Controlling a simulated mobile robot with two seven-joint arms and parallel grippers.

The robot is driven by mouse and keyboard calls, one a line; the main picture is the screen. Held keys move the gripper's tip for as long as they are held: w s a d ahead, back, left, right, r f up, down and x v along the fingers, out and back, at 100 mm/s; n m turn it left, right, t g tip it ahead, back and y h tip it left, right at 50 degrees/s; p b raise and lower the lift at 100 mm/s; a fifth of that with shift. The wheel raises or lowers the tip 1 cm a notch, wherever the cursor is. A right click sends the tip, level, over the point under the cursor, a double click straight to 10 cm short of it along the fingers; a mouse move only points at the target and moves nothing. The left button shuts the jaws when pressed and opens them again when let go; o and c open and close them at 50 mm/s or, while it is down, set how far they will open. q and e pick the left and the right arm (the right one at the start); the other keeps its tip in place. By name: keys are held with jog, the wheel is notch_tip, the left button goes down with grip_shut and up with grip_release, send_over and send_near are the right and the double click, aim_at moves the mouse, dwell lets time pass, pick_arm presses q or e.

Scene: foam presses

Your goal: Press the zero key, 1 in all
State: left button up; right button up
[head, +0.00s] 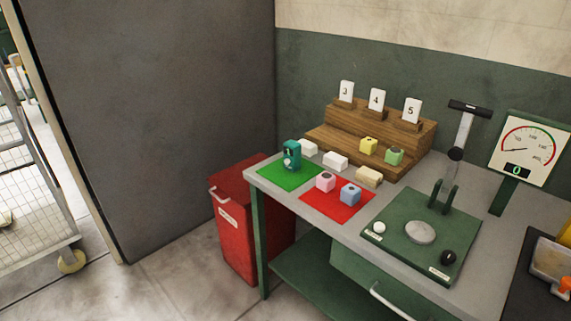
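A green press base (397,244) sits on the grey workbench. A white round button (379,227) is at its left front corner and a black round knob (448,257) at its right front. Each has a small label that I cannot read, so I cannot tell which is the zero key. A pale round pad (420,232) lies between them. The press lever (464,130) stands upright with a black crossbar on top. A dial gauge (529,147) behind it shows 0 in its small window. Neither of my grippers is in view.
Foam blocks, including a pink one (325,181) and a blue one (350,193) on a red mat (330,212), lie left of the press. A green mat (277,179) holds a teal counter-like device (292,155). Wooden steps (330,131) carry number cards. A red bin (233,235) stands left.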

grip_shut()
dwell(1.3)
